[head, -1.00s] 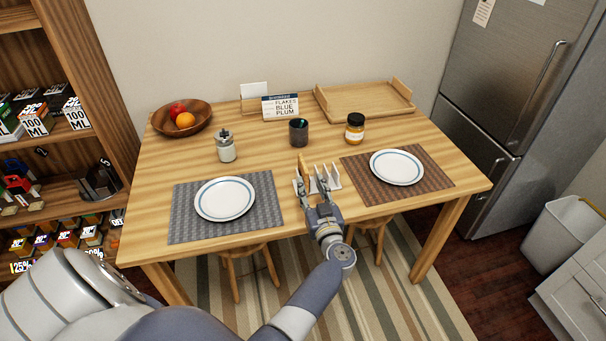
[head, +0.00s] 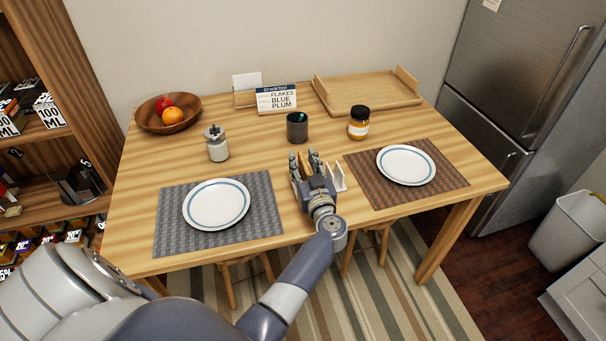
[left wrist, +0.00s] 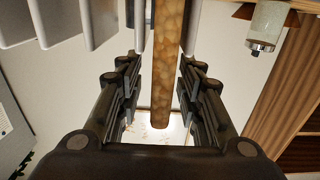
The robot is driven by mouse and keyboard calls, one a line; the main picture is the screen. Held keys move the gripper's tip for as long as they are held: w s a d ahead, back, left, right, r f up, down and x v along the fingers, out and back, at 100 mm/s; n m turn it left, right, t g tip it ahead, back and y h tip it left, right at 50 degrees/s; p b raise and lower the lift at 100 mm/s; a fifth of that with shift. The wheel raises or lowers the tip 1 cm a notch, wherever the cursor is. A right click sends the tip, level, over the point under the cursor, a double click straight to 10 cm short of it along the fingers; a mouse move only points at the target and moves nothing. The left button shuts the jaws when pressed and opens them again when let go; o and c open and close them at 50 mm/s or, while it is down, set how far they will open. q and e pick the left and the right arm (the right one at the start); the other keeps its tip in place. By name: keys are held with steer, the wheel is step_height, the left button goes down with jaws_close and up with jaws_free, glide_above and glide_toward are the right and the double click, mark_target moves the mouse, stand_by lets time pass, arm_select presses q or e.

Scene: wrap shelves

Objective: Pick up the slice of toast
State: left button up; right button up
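The slice of toast (left wrist: 165,70) shows edge-on in the left wrist view as a narrow brown strip between my left gripper's fingers. My left gripper (left wrist: 160,92) is open, one finger on each side of the slice, with a narrow gap at each side. In the head view my left gripper (head: 304,160) is over the white toast rack (head: 339,177) at the table's front middle and hides the toast there. The rack's pale dividers (left wrist: 60,20) stand at the top left of the left wrist view. My right gripper is not in view.
A white plate (head: 217,204) on a grey mat (head: 175,225) lies left of the rack; another plate (head: 406,165) on a brown mat lies right. A dark cup (head: 297,127), a honey-coloured jar (head: 359,124) and a pale jar (head: 217,144) stand behind. A wooden tray (head: 370,93) is at the back.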

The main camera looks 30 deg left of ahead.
arm_select(q)
steer(key=shift+s+d+r, duration=0.15)
steer(key=shift+d+r, duration=0.15)
steer(key=c, duration=0.4)
jaws_close()
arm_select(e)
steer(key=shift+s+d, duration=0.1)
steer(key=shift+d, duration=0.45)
